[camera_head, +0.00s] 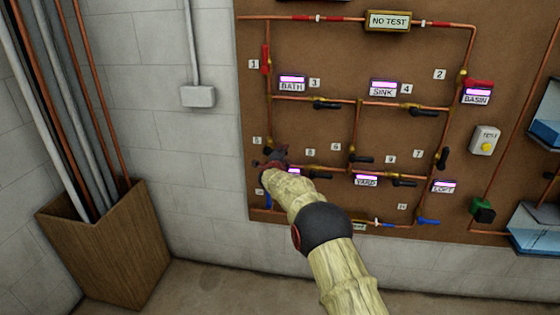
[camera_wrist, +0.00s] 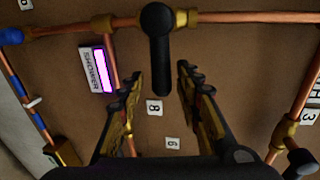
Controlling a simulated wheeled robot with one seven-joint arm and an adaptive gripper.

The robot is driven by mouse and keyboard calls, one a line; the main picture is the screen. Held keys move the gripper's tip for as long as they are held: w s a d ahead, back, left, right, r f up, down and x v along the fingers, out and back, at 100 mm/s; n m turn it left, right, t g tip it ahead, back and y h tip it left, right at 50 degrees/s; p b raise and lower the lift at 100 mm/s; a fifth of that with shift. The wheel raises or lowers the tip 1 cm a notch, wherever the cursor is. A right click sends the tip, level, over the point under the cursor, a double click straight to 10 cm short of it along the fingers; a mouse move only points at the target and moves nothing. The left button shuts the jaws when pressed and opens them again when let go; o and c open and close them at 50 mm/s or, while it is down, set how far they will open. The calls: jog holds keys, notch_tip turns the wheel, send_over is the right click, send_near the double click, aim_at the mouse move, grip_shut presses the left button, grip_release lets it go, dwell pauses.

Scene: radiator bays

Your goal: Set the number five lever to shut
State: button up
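The number five tag (camera_head: 257,140) is at the left of the board in the head view, beside the left upright copper pipe. My gripper (camera_head: 272,158) is at that pipe just below the tag and hides the valve there. In the wrist view, a black lever (camera_wrist: 160,50) on a brass valve points straight across its copper pipe. Its free end lies between the tips of my gripper (camera_wrist: 158,76), which is open with a gap on both sides. The wrist view does not show this lever's own number.
The SHOWER label (camera_wrist: 97,70) and the 8 tag (camera_wrist: 154,106) are close by in the wrist view. Pipes and other black levers (camera_head: 326,105) cover the board (camera_head: 320,60). A wooden bin (camera_head: 110,240) with pipes stands at the left.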

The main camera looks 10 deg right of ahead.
jog(key=v, duration=1)
jog(key=shift+s, duration=0.4)
jog(key=shift+a, duration=0.1)
